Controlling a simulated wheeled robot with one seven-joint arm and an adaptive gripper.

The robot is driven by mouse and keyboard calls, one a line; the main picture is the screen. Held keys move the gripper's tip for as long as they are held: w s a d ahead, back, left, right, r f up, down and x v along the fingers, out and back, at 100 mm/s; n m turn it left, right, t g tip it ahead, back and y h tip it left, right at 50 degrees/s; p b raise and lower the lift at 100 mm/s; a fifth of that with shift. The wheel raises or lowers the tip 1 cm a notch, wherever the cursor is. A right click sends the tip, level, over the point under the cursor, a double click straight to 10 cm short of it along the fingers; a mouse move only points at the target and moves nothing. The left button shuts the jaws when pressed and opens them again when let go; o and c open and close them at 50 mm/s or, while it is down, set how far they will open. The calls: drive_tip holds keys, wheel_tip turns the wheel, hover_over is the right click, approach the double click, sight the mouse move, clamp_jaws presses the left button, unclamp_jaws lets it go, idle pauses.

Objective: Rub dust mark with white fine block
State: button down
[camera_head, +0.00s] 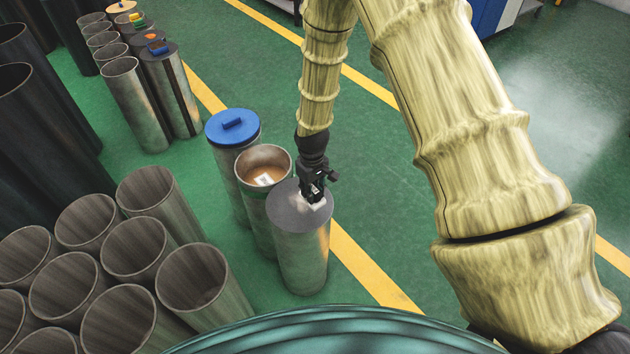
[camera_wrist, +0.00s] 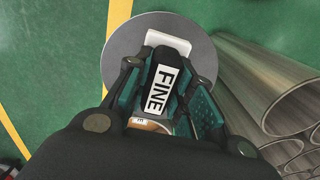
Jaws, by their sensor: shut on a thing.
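My gripper (camera_head: 314,196) is shut on the white fine block (camera_head: 319,204), over the grey round top (camera_head: 289,213) of the front metal cylinder. In the wrist view the block shows a black handle, a label reading FINE (camera_wrist: 161,90) and a white edge (camera_wrist: 168,42) sticking out beyond the fingers. The block appears to be at the grey top (camera_wrist: 125,55), but I cannot tell whether it touches. No dust mark can be made out; the gripper and block cover part of the top.
Behind stands an open cylinder (camera_head: 246,170) with a brown inside and a white-labelled item (camera_head: 264,180), then a blue-lidded cylinder (camera_head: 220,131). Open pipes (camera_head: 135,248) crowd the left. More cylinders (camera_head: 137,95) stand farther back. Green floor (camera_head: 365,215) is clear at right.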

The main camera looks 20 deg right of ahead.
drive_tip(key=shift+r+p, duration=0.45)
drive_tip(key=shift+r, duration=0.55)
